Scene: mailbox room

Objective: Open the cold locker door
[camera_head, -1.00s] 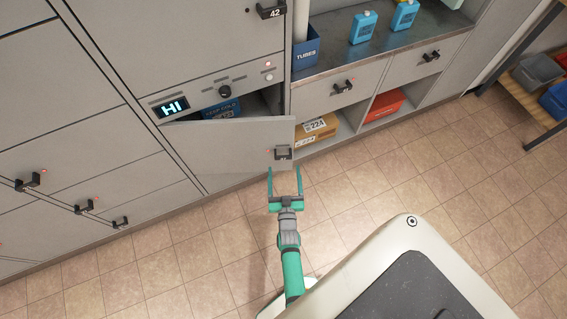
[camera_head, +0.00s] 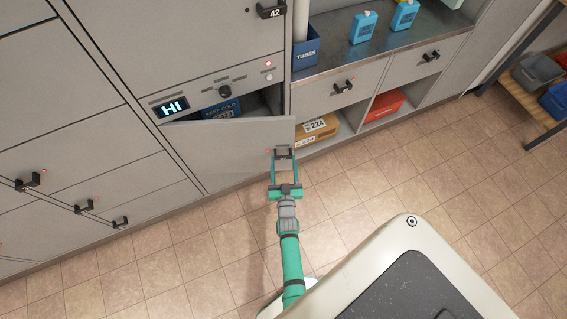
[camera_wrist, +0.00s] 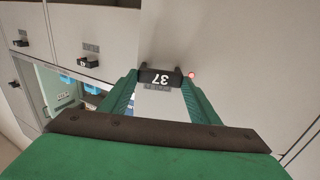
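The cold locker door (camera_head: 225,147) is a grey panel under the "HI" display panel (camera_head: 173,108). It stands partly open, with a gap along its top. A blue box (camera_head: 222,110) marked as cold shows inside. The door's dark handle (camera_head: 282,153) is at its right end; in the wrist view the handle (camera_wrist: 160,78) reads 37, upside down. My gripper (camera_head: 284,165) is at the handle, with its green fingers apart. In the wrist view the fingers (camera_wrist: 160,92) lie on either side of the handle. I cannot tell whether they touch it.
Other closed lockers with dark handles (camera_head: 27,181) fill the left. To the right is a counter (camera_head: 365,42) with blue bottles, above drawers and a shelf with a cardboard box (camera_head: 317,129) and a red bin (camera_head: 384,105). The tiled floor (camera_head: 440,170) is clear.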

